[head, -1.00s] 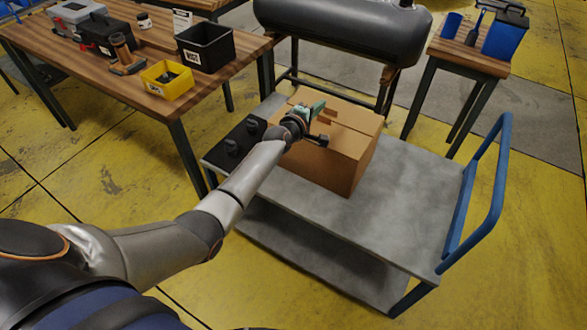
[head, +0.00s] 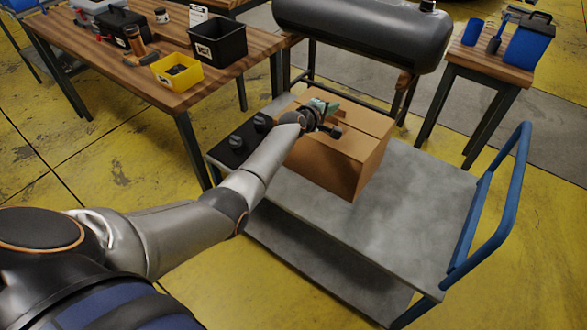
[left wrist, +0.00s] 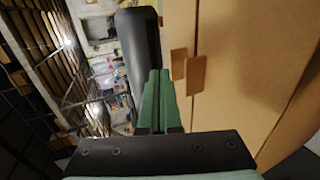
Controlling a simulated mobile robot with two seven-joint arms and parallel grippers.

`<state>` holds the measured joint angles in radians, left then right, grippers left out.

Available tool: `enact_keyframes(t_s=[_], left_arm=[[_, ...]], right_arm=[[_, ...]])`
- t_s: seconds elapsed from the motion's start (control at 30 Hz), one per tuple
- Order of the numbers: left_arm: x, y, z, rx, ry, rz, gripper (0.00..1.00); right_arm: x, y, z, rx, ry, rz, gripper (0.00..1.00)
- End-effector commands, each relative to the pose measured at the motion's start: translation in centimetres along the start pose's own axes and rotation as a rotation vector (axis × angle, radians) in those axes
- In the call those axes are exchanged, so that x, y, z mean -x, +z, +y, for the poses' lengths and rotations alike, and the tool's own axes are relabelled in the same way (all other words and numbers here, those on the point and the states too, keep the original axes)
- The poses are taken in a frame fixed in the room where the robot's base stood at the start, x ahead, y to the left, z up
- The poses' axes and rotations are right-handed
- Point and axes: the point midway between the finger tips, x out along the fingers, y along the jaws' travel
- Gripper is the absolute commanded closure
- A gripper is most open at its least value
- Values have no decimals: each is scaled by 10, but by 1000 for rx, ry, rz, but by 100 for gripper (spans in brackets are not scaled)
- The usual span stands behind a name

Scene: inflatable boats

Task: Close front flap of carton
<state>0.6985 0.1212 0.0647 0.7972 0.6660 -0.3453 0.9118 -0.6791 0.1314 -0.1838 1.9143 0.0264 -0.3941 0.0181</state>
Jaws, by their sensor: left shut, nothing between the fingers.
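The brown cardboard carton (head: 345,165) stands on the grey cart. Its top flaps look lying about level, with a seam across them; my arm and gripper hide part of the top. In the left wrist view the carton (left wrist: 240,70) fills the right side, with a seam and two small cardboard tabs (left wrist: 187,70) beside the fingers. My left gripper (head: 326,106) is over the carton top, shut and empty. Its green fingers (left wrist: 157,85) are together in the wrist view; I cannot tell whether they touch the cardboard. My right gripper is out of view.
The cart (head: 410,205) has a blue handle (head: 510,200) at the right. A black box with knobs (head: 240,145) sits left of the carton. A dark cylindrical tank (head: 365,30) is behind it. A wooden table (head: 150,70) with bins stands at the left.

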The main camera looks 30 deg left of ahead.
Motion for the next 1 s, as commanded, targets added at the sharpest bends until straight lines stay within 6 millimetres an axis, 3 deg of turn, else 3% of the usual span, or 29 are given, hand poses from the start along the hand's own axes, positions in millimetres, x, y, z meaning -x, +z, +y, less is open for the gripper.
enact_keyframes(t_s=[0.63,1.0], left_arm=[[-1,0,-2,0,0,0,100],[4,0,13,0,0,-1,100]], right_arm=[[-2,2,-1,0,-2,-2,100],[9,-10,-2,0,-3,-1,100]])
